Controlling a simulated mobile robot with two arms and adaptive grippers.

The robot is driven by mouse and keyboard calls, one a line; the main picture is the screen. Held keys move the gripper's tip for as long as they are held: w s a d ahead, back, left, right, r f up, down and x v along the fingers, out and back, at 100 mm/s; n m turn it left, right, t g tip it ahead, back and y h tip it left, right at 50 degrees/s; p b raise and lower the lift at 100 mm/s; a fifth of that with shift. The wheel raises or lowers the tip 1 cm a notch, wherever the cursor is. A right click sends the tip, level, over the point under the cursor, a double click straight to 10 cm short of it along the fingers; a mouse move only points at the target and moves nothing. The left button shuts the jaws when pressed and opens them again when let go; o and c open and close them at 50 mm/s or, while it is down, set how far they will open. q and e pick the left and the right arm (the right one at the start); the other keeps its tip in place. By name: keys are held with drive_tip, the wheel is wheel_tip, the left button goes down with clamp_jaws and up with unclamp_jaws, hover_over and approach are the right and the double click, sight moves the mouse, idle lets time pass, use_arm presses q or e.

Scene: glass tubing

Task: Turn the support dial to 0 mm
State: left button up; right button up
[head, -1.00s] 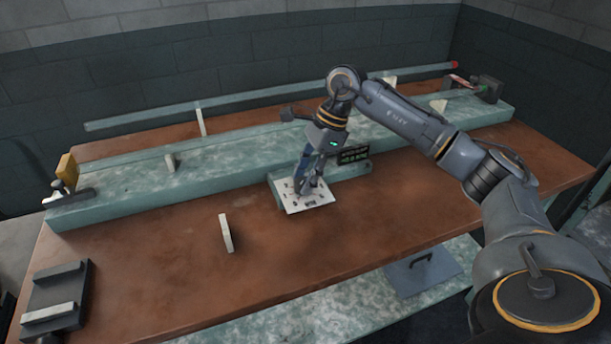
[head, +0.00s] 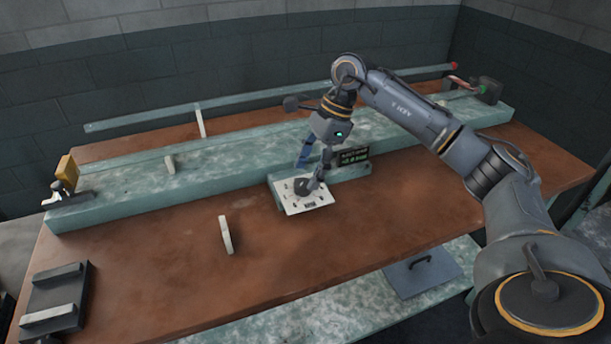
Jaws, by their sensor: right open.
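The support dial is a dark knob (head: 301,187) on a white marked plate (head: 311,206) at the front of the green bench block, mid-table. A small dark display with green text (head: 353,157) stands behind it to the right; its reading is too small to make out. My right gripper (head: 313,172) is open just above the dial, its fingers pointing down, one of them close to the knob. I cannot tell whether a finger touches it. The plate's marks are too small to read. My left gripper is not in view.
A long green bed (head: 230,157) runs across the brown table (head: 380,225), with a long glass tube (head: 270,95) behind it. A dark tray (head: 55,298) lies front left. The table's front middle is clear.

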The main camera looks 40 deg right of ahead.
drive_tip(key=v, duration=0.9)
drive_tip(key=shift+r, duration=0.3)
drive_tip(key=shift+d, duration=0.1)
